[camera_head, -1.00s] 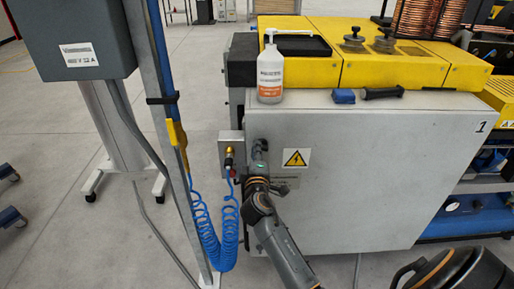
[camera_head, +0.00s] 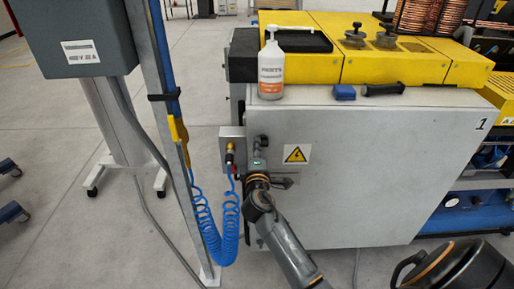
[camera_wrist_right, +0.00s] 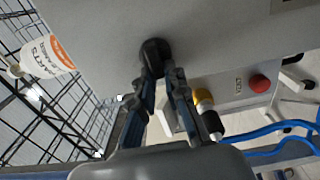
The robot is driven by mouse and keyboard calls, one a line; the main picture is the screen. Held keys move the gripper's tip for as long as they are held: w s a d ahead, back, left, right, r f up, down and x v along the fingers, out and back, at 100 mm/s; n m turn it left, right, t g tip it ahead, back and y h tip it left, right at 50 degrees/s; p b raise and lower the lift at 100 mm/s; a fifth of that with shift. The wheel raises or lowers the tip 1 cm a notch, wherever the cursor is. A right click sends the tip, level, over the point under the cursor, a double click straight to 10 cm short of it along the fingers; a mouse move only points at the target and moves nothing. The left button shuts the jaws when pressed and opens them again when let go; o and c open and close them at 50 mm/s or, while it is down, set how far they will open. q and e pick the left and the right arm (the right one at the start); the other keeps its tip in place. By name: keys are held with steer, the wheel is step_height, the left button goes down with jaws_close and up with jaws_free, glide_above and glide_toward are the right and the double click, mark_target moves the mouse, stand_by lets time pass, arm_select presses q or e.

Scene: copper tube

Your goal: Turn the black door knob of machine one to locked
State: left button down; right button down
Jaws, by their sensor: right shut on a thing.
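Machine one is the grey cabinet (camera_head: 390,180) with a yellow top and the number 1 on its front. My right gripper (camera_head: 261,146) is at the left part of this front. In the right wrist view its two dark fingers (camera_wrist_right: 158,75) come together on the round black door knob (camera_wrist_right: 154,52), which stands out from the grey door (camera_wrist_right: 215,35). In the head view the gripper mostly hides the knob, and I cannot read its turn angle. My left gripper is not in view.
A white and orange bottle (camera_head: 271,70) stands on the cabinet's top edge. A small box with a red button (camera_wrist_right: 259,83) and a brass fitting (camera_wrist_right: 204,98) sits close beside the gripper. A coiled blue hose (camera_head: 222,235) hangs by a metal post (camera_head: 172,120).

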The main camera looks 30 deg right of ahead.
steer(key=c, duration=1.4)
jaws_free()
steer(key=shift+o, duration=0.2)
steer(key=v, duration=1.2)
steer(key=shift+w, duration=0.1)
steer(key=s+a+f+g+y, duration=0.2)
steer(key=s+a+f, duration=0.1)
steer(key=f, duration=0.9)
steer(key=s+a+f+m+g+y, duration=0.1)
steer(key=s+a+f+g+y, duration=0.15)
steer(key=f, duration=0.95)
steer(key=s+a+f+g+y, duration=0.2)
steer(key=s+f+y, duration=0.1)
steer(key=f, duration=0.8)
steer(key=s+a+f+m+g+y, duration=0.1)
steer(key=s+f+m+g, duration=0.25)
steer(key=s+f, duration=1.05)
steer(key=s+d+f+m+g, duration=0.1)
steer(key=s+f, duration=0.3)
steer(key=s, duration=0.6)
steer(key=s+d+f+m+g, duration=0.1)
steer(key=s+f+m+g, duration=0.2)
steer(key=s, duration=0.8)
steer(key=shift+f+m+y, duration=0.35)
steer(key=shift+f+m, duration=0.05)
steer(key=shift+m, duration=0.05)
